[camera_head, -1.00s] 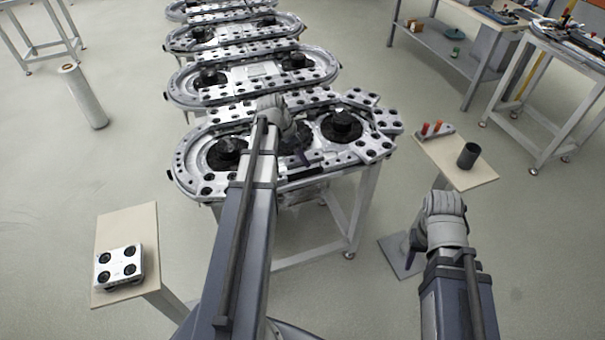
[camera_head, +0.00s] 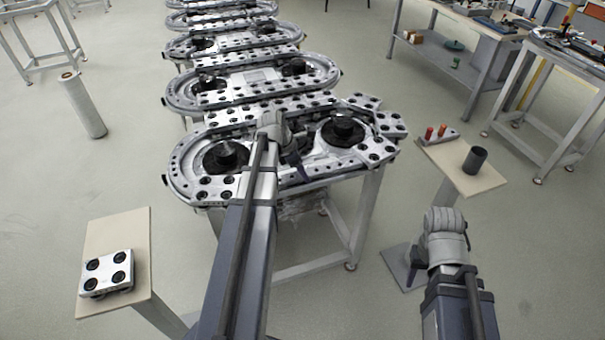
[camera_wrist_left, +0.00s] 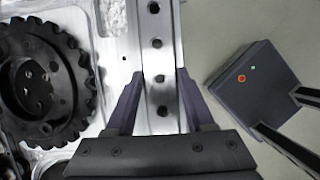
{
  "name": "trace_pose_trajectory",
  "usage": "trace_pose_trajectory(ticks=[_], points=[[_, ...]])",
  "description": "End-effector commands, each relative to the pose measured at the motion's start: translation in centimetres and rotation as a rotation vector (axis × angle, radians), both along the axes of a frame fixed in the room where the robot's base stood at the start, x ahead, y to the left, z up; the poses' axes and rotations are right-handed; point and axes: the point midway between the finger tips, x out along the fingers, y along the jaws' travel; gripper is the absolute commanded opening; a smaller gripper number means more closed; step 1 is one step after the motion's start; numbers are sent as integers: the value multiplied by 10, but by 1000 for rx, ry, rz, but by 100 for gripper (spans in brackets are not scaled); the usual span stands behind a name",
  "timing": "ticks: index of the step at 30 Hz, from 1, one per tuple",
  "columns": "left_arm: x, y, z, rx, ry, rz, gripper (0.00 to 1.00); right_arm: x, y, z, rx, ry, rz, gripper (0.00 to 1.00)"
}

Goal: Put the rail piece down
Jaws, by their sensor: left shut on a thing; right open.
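My left gripper (camera_head: 299,165) is over the near side of the closest ring track (camera_head: 185,165). In the left wrist view its two fingers (camera_wrist_left: 158,82) are closed on either side of the rail piece (camera_wrist_left: 155,45), a straight pale metal strip with a row of dark holes. A black toothed wheel (camera_wrist_left: 38,80) lies left of the strip. In the head view the wrist and fingers partly hide the rail piece, and I cannot tell whether it touches the track. My right gripper (camera_head: 420,262) is open and empty, away from the track at the lower right.
A left side stand (camera_head: 115,235) carries a white block with black discs (camera_head: 107,271). A right side stand (camera_head: 455,170) holds a dark cup (camera_head: 475,159) and a small piece with red pegs (camera_head: 437,134). More tracks extend behind.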

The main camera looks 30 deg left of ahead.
Motion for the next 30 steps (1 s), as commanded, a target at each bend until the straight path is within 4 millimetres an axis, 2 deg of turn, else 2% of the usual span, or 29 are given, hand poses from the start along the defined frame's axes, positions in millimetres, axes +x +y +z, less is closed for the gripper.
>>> trace_pose_trajectory(ticks=[6,7,14,23,30], points=[[0,0,-3,-1,-1,0,0,0,0,-3,0,0,0,50],[0,0,-3,0,0,0,56,0,0,-3,0,0,0,50],[0,0,-2,0,0,0,82,0,0,-2,0,0,0,50],[0,0,-1,0,0,0,84,0,0,-1,0,0,0,50],[-2,2,11,0,0,1,84,0,0,11,0,0,0,50]])
